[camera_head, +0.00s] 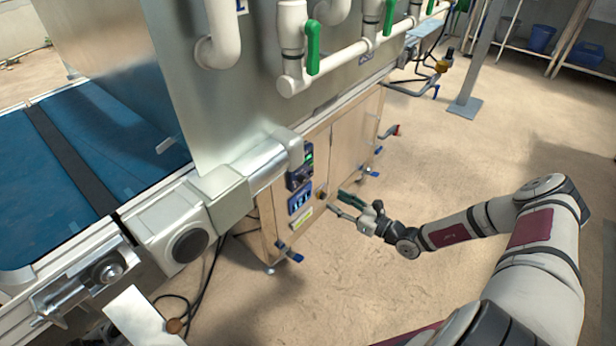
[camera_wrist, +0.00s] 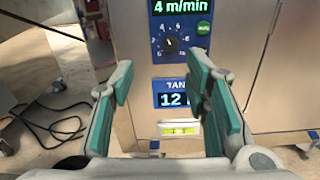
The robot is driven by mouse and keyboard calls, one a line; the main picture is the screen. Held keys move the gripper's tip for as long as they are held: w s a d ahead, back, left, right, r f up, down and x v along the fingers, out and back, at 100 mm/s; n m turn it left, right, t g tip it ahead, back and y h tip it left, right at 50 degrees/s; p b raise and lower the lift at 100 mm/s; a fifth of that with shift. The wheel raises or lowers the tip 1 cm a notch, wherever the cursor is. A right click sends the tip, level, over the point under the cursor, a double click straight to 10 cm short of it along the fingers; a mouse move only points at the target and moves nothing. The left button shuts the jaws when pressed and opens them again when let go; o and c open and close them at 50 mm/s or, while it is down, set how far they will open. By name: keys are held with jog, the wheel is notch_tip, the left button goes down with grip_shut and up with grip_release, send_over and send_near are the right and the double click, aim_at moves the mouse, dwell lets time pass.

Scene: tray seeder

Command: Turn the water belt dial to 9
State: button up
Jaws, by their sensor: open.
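A small black dial (camera_wrist: 170,44) sits on a blue panel (camera_wrist: 183,20) in the upper middle of the wrist view, with a ring of white numbers around it. A green display (camera_wrist: 180,6) above it reads "4 m/min". The dial's pointer is too small to read surely, and no "water belt" label is legible. My gripper (camera_wrist: 160,78) is open and empty, its teal-padded fingers spread below and to either side of the dial, apart from it. In the head view, my gripper (camera_head: 344,205) is to the right of the cabinet's control panel (camera_head: 299,177).
Below the dial, a second display (camera_wrist: 172,99) reads "12", partly hidden by my right finger. A yellow-green level strip (camera_wrist: 180,128) is under it. Blue-handled valves (camera_head: 290,253) stick out from the cabinet (camera_head: 345,135). Black cables (camera_wrist: 45,120) lie on the floor at left.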

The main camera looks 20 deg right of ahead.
aim_at(305, 181)
jog(key=shift+m+t+h, duration=0.3)
jog(key=shift+m+h, duration=0.2)
jog(key=shift+m, duration=0.1)
jog(key=b+x, duration=0.1)
jog(key=x, duration=0.3)
jog(key=f+b+x, duration=0.1)
jog(key=x, duration=0.4)
jog(key=b+x, duration=0.1)
jog(key=x, duration=0.4)
jog(key=shift+w+d+f, duration=0.2)
jog(key=shift+d, duration=0.2)
grip_shut()
